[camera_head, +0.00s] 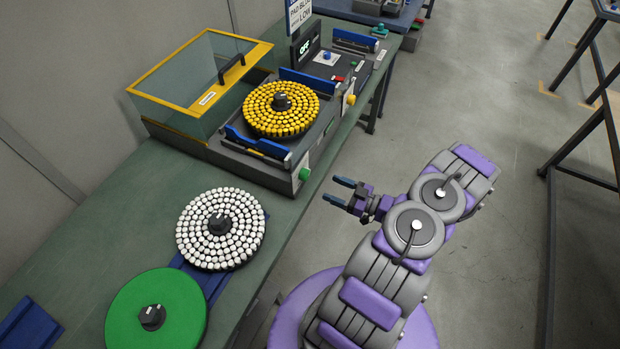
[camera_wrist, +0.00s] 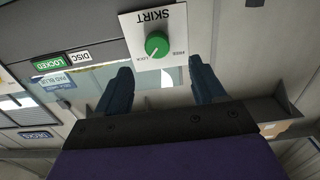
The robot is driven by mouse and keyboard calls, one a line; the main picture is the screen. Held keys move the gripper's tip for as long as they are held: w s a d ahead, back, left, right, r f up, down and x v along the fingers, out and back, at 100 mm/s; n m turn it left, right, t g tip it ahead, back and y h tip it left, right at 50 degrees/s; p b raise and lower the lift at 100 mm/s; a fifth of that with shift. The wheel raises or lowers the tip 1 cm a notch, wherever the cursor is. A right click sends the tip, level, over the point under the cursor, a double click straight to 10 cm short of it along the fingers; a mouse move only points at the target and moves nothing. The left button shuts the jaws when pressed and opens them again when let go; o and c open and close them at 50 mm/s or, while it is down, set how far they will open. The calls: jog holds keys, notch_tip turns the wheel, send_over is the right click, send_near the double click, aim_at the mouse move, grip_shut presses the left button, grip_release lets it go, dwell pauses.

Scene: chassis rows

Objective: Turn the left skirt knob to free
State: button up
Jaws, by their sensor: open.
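The skirt knob is green and round (camera_wrist: 156,44), on a white plate marked SKIRT, FREE and LOCK that appears upside down in the wrist view. Its small white mark seems to point toward LOCK. In the head view the green knob (camera_head: 304,174) sits on the front side of the machine, at its near corner. My gripper (camera_wrist: 160,66) is open and empty, its two blue fingers on either side of the knob in the picture but apart from it. In the head view my gripper (camera_head: 341,191) is right of the knob, with a gap between.
The machine (camera_head: 255,172) carries a yellow-studded disc (camera_head: 282,108) and a raised clear cover (camera_head: 190,80). A yellow knob (camera_head: 351,99) is farther along the same side. A white-studded disc (camera_head: 220,228) and a green disc (camera_head: 157,312) lie on the bench.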

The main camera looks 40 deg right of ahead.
aim_at(308, 177)
jog(key=b+x, duration=0.1)
jog(key=x, duration=0.9)
jog(key=shift+s, duration=0.1)
jog(key=shift+d, duration=0.2)
jog(key=shift+d+f, duration=0.15)
jog(key=shift+d, duration=0.25)
jog(key=shift+c, duration=1.4)
jog(key=shift+a, duration=0.35)
jog(key=c, duration=0.6)
jog(key=shift+d, duration=0.1)
jog(key=shift+c, duration=0.9)
